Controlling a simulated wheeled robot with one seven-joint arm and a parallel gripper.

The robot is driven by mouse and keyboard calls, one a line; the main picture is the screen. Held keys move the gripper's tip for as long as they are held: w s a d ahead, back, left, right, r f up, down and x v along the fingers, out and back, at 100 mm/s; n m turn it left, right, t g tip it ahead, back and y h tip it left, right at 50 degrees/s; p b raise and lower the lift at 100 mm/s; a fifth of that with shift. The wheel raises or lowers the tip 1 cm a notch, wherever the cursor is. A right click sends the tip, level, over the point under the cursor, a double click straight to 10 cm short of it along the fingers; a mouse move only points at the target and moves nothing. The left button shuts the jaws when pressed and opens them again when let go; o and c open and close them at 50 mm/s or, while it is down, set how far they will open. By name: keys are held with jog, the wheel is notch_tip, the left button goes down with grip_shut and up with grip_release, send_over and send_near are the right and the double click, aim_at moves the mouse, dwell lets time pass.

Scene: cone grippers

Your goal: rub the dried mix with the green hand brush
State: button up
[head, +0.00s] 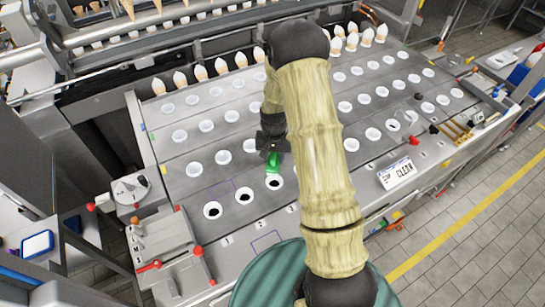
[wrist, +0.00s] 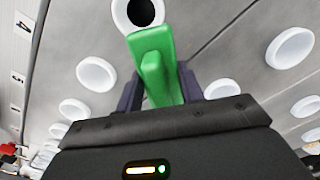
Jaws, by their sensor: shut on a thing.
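My gripper (head: 272,147) is shut on the green hand brush (head: 273,164), above the grey plate (head: 232,218) of cup holes. In the wrist view the brush (wrist: 154,62) sits between the two dark fingers of my gripper (wrist: 160,88) and points away from the camera. Its far end overlaps the lower edge of a white-rimmed hole with a dark centre (wrist: 141,10). Whether the brush touches the plate cannot be told. I cannot make out any dried mix; the brush and my arm hide part of the plate.
Rows of white-rimmed holes cover the plate. Cones (head: 222,66) stand along the back row. A red-knobbed lever box (head: 168,252) is at the left front, and a white "CLEAN" sign (head: 397,173) is at the right.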

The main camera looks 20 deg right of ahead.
jog(key=shift+d, duration=0.1)
jog(key=shift+w+d+f, duration=0.1)
jog(key=shift+w+d, duration=0.15)
jog(key=shift+d, duration=0.7)
jog(key=shift+w+d, duration=0.2)
jog(key=shift+d, duration=0.7)
jog(key=shift+f, duration=0.2)
